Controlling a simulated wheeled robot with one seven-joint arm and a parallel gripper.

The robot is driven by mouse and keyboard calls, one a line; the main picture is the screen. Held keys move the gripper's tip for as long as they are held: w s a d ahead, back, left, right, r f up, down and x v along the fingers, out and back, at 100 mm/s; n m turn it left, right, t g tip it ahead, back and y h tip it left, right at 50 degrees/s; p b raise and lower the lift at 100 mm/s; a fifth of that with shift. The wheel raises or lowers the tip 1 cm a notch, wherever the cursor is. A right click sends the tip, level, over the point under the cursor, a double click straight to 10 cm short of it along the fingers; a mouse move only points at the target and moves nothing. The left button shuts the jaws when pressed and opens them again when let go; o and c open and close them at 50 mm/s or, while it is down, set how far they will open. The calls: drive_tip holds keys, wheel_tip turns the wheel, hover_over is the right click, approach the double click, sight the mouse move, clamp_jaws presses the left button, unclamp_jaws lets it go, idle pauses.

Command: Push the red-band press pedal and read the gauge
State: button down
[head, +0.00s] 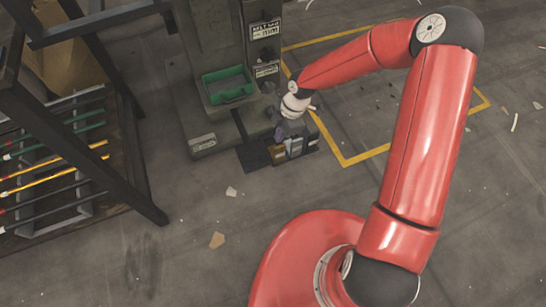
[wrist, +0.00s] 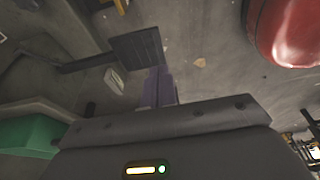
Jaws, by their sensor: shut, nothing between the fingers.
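The press (head: 215,45) is a grey-green machine at the top middle of the head view. No red band or gauge can be made out on it. A dark flat pedal plate (head: 253,156) lies low at its front right; it also shows in the wrist view (wrist: 136,45), with a dark bar running left from it.
A green bin (head: 227,87) sits on the press. A dark rack (head: 75,150) with coloured rods fills the left. Yellow tape (head: 333,148) marks the floor at right. Open floor with scraps lies in front.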

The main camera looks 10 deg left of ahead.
drive_tip(key=b, duration=0.2)
approach(269, 163)
drive_tip(key=x, duration=0.5)
drive_tip(key=shift+s+a, duration=0.1)
drive_tip(key=shift+s, duration=0.2)
drive_tip(key=shift+f, duration=0.7)
